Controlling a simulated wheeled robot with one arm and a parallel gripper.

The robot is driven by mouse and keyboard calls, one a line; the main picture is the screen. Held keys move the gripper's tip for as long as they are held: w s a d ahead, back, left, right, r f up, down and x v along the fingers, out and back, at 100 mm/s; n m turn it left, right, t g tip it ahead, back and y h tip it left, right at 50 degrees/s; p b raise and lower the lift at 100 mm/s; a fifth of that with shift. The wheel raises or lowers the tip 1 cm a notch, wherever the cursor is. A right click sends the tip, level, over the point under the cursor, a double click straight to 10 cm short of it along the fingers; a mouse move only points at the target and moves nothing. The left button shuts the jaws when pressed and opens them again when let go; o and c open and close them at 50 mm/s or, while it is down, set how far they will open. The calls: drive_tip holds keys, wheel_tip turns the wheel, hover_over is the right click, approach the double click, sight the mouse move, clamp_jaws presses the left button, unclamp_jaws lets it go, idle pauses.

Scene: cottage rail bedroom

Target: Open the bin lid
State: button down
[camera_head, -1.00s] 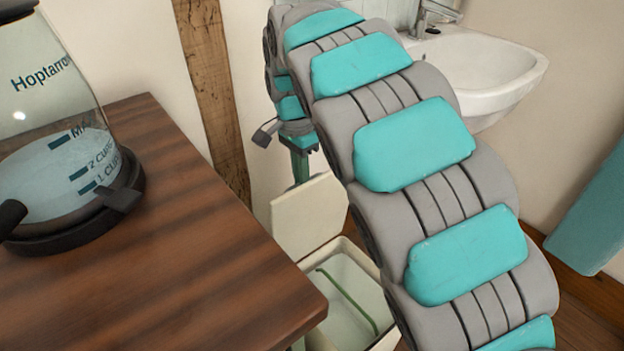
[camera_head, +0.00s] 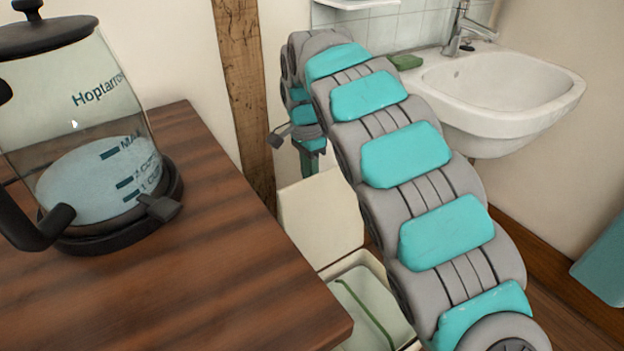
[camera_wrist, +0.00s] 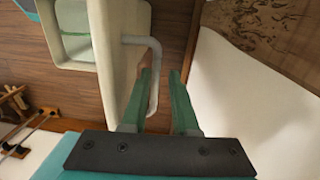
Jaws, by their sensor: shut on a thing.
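The cream bin (camera_head: 408,333) stands on the floor beyond the wooden table, partly hidden by the table corner and my arm. Its lid (camera_head: 322,218) is raised, standing steeply up at the back of the open bin. A green line shows inside the bin. In the wrist view the lid (camera_wrist: 112,70) is seen close up with its pale bar handle (camera_wrist: 152,62). My gripper (camera_wrist: 160,76) has its green fingers on either side of the handle and is shut on it. In the head view my gripper (camera_head: 308,163) is at the lid's top edge.
A wooden table (camera_head: 220,270) with a glass kettle (camera_head: 95,150) fills the left front, close to the bin. A white sink (camera_head: 490,95) hangs on the wall at the right. A wooden post (camera_head: 243,90) stands behind the table.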

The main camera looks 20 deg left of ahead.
drive_tip(key=shift+w+a+f, duration=0.1)
drive_tip(key=shift+w+a, duration=0.1)
drive_tip(key=shift+a, duration=0.1)
drive_tip(key=c, duration=0.9)
unclamp_jaws()
drive_tip(key=shift+a+f, duration=0.1)
drive_tip(key=r, duration=0.8)
drive_tip(key=shift+w+a, duration=0.1)
drive_tip(key=shift+w, duration=0.1)
